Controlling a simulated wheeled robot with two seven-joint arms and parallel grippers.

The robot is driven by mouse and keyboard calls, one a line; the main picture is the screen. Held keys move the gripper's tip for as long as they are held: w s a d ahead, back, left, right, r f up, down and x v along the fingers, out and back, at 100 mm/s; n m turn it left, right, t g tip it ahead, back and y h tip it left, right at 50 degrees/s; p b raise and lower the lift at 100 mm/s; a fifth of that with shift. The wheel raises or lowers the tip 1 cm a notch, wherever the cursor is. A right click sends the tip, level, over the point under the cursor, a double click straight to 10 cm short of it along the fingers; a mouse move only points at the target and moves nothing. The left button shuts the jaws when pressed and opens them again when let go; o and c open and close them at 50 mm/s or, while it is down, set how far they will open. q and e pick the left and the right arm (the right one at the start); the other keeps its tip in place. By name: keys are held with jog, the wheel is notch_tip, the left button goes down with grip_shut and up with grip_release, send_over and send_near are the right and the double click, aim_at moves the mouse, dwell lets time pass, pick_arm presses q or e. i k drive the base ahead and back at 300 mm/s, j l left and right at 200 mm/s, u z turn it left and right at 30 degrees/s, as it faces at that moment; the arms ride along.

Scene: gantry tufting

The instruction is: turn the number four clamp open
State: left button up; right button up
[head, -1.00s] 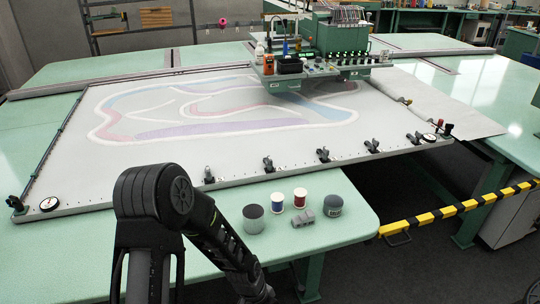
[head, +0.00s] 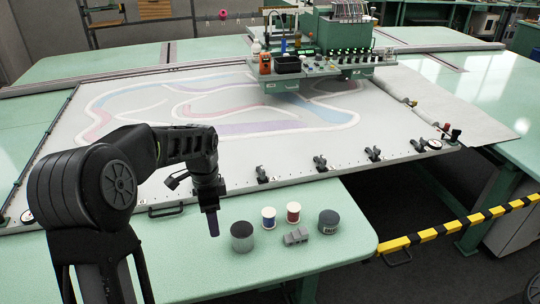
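Several dark clamps sit along the near rail of the frame (head: 290,181). They show in the head view as one clamp (head: 262,175), a second clamp (head: 320,163), a third clamp (head: 373,154) and another clamp (head: 418,146) at the right. Their number marks are too small to read, so I cannot tell which is number four. My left gripper (head: 212,222) points down in front of the near rail, left of these clamps and apart from them. My arm hides part of the rail there. Its fingers overlap in this view. My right gripper is not in view.
On the table corner stand a grey cup (head: 242,238), a blue spool (head: 268,218), a red spool (head: 293,213), a dark jar (head: 328,222) and a grey block (head: 296,237). The tufting head (head: 335,68) stands far back. A yellow-black bar (head: 460,222) crosses at right.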

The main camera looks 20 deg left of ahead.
aim_at(262, 171)
jog(key=i, duration=1.15)
